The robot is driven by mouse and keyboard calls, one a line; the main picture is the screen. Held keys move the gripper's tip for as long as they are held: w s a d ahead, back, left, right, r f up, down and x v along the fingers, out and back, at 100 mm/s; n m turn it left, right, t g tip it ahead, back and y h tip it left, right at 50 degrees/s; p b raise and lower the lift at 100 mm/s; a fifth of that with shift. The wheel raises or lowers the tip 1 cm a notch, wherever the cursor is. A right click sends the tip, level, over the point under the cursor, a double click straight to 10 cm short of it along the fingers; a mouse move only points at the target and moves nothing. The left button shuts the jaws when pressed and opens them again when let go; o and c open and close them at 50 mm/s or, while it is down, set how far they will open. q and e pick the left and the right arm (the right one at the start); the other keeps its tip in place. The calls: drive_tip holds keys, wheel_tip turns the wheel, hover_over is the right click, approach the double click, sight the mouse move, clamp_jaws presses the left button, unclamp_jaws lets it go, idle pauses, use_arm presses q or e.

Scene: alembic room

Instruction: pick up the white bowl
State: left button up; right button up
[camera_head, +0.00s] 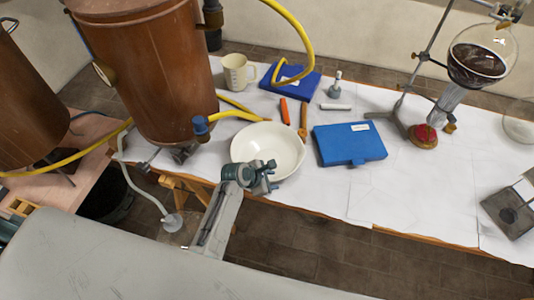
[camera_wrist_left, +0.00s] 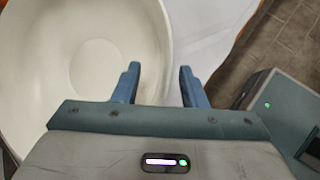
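The white bowl (camera_head: 268,143) stands upright and empty on the white-covered table, near its front edge. My left gripper (camera_head: 268,179) is at the bowl's near rim in the head view. In the left wrist view the bowl (camera_wrist_left: 92,68) fills the left side. There, my left gripper (camera_wrist_left: 160,82) is open, one blue finger over the bowl's inside and the other just outside its rim. The rim runs in the gap between the fingers. I cannot tell whether either finger touches it. My right gripper is not in view.
A large copper vessel (camera_head: 150,70) stands left of the bowl. A beige mug (camera_head: 237,72), orange-handled tools and a blue case (camera_head: 348,143) lie behind and right. A glass flask (camera_head: 482,58) on a stand is farther right.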

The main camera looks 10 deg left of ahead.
use_arm(q)
drive_tip(key=shift+w+d+f, duration=0.15)
drive_tip(key=shift+w+f, duration=0.1)
drive_tip(key=shift+f, duration=0.2)
clamp_jaws()
drive_tip(key=shift+s, duration=0.1)
drive_tip(key=shift+s+f, duration=0.1)
drive_tip(key=shift+s, duration=0.05)
idle(0.8)
